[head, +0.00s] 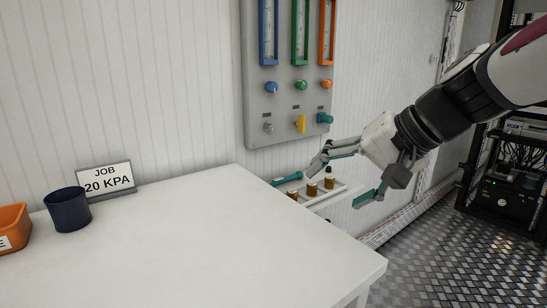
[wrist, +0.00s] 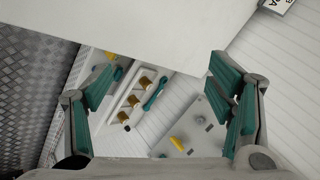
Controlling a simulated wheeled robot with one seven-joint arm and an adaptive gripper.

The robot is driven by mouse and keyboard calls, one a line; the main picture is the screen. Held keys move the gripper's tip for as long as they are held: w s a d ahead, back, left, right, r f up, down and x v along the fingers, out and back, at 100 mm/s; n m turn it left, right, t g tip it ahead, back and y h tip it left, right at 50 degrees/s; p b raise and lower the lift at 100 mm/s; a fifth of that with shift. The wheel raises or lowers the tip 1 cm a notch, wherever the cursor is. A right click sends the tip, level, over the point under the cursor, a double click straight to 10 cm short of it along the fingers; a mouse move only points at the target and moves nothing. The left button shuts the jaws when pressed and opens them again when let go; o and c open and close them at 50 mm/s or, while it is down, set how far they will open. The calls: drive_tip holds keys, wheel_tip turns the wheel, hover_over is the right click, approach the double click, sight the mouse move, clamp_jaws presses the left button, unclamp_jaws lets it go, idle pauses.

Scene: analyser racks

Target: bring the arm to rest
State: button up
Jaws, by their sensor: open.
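My gripper (head: 345,172) is open and empty. In the head view it hangs at the right, past the far right corner of the white table, in front of a small shelf and below the wall panel. In the wrist view its two teal-padded fingers (wrist: 165,95) stand wide apart at left and right, with nothing between them close up. My arm reaches in from the upper right of the head view.
A grey panel (head: 285,104) with gauges and knobs hangs on the wall. The white table (head: 200,240) carries a dark cup (head: 68,210), an orange bin (head: 12,224) and a "JOB 20 KPA" sign (head: 106,179). An equipment rack (head: 505,190) stands right.

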drive_tip(key=s+f+h, duration=0.1)
drive_tip(key=s, duration=0.1)
drive_tip(key=s+d+n, duration=0.1)
drive_tip(key=s, duration=0.2)
drive_tip(key=s+f+h, duration=0.1)
drive_tip(key=s, duration=0.2)
drive_tip(key=shift+s+d+f+g+h, duration=0.15)
drive_tip(key=shift+f+g+h, duration=0.15)
drive_tip(key=s+d+f+n+h, duration=0.1)
drive_tip(key=s+d+f+h, duration=0.15)
drive_tip(key=s, duration=0.25)
drive_tip(key=s+d+f+n+h, duration=0.1)
drive_tip(key=s+d, duration=0.2)
drive_tip(key=s, duration=0.1)
drive_tip(key=s+f+g+b, duration=0.5)
drive_tip(key=s+f+b, duration=0.6)
drive_tip(key=f, duration=0.4)
wheel_tip(320, 180, up, 38)
drive_tip(key=s+d+t+p, duration=0.1)
drive_tip(key=t+p, duration=0.3)
drive_tip(key=p, duration=3.3)
drive_tip(key=shift+s, duration=0.15)
